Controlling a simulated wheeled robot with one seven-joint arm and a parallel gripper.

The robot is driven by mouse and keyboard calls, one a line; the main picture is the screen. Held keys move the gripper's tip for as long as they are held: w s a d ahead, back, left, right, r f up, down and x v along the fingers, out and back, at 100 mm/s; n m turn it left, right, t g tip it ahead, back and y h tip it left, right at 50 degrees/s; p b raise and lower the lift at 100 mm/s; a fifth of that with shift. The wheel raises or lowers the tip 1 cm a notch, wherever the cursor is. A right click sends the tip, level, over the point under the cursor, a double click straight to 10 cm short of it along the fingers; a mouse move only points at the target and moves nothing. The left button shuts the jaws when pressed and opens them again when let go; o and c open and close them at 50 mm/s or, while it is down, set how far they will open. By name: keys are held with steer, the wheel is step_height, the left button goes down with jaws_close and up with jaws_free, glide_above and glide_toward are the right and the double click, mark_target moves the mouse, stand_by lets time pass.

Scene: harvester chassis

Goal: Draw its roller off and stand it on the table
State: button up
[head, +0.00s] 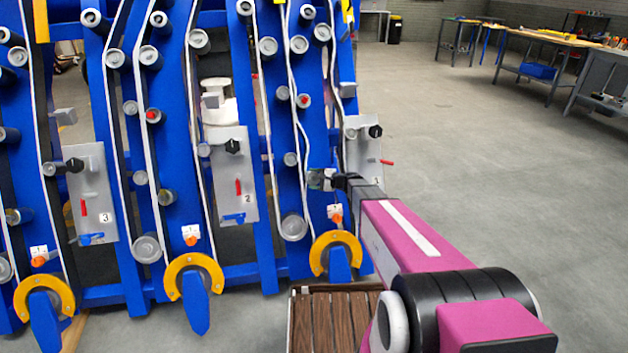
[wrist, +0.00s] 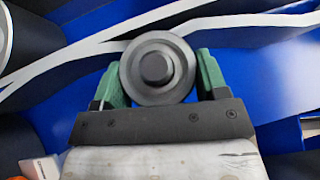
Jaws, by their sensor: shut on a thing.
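The roller (wrist: 155,68) is a grey round part with a dark raised centre, seen end-on in the wrist view. My gripper (wrist: 160,78) has its green fingers on either side of it and is shut on it. In the head view my gripper (head: 329,179) reaches the right-hand section of the blue chassis (head: 270,140), and the roller (head: 315,179) shows small at its tip. A white belt (wrist: 228,20) runs behind the roller. I cannot tell whether the roller is still on its shaft. A brown slatted tabletop (head: 333,322) is low in front of the chassis, partly behind my arm.
Several other grey rollers and belts fill the chassis. Grey plates with black knobs and red levers (head: 235,175) stick out nearby. Yellow arcs (head: 335,245) stand at the chassis foot. Open floor (head: 510,200) lies to the right, with workbenches (head: 550,55) far back.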

steer(key=s+d+r, duration=0.2)
steer(key=s+r, duration=0.3)
steer(key=s, duration=0.4)
steer(key=shift+s+r, duration=0.35)
steer(key=shift+r, duration=0.05)
stand_by(1.6)
steer(key=shift+w, duration=0.1)
stand_by(0.3)
